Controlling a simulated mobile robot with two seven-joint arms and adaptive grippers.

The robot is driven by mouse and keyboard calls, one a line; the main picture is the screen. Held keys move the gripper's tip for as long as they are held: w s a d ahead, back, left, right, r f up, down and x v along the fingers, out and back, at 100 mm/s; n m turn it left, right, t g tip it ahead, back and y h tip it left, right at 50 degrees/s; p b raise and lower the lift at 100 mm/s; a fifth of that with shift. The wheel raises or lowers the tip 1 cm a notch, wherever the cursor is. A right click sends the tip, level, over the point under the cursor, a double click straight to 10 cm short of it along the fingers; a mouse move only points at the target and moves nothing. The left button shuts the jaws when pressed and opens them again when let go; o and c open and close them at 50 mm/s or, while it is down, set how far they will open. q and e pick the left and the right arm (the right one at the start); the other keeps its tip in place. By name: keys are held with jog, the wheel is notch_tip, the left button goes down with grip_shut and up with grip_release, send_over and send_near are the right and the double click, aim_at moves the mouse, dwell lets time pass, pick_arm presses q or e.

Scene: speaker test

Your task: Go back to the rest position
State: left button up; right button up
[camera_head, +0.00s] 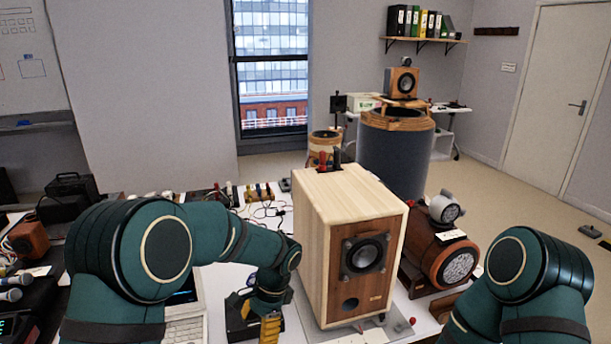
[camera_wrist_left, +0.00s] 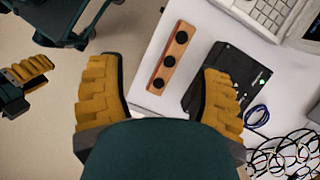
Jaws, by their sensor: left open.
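My left gripper (camera_head: 270,328) shows in the head view at the bottom centre, left of the big wooden speaker (camera_head: 318,245). Only part of its yellow fingers shows there. In the left wrist view the left gripper (camera_wrist_left: 163,65) has its two yellow fingers wide apart with nothing held. It is over the table edge, with a wooden strip with three black knobs (camera_wrist_left: 183,40) seen between the fingers. Another yellow-fingered gripper, my right gripper (camera_wrist_left: 28,76), shows at the left edge of that view, away from the table. Its opening is unclear. In the head view the right hand is hidden.
The speaker stands upright on the white table (camera_wrist_left: 138,62). A black flat box (camera_wrist_left: 228,82) lies beside the left gripper's finger. A laptop (camera_head: 185,322) and tangled cables (camera_wrist_left: 285,150) are close by. A round wooden speaker (camera_head: 440,258) stands at the right, near my right arm.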

pick_arm(q)
jog(key=s+f+n+t+h, duration=0.3)
jog(key=s+f+n+h, duration=0.4)
jog(key=s+f+n, duration=0.6)
jog(key=shift+s+d+f+t, duration=0.2)
jog(key=shift+s+f+t, duration=0.2)
jog(key=shift+s+f, duration=1.9)
jog(key=shift+w+f, duration=0.25)
jog(key=shift+w, duration=0.1)
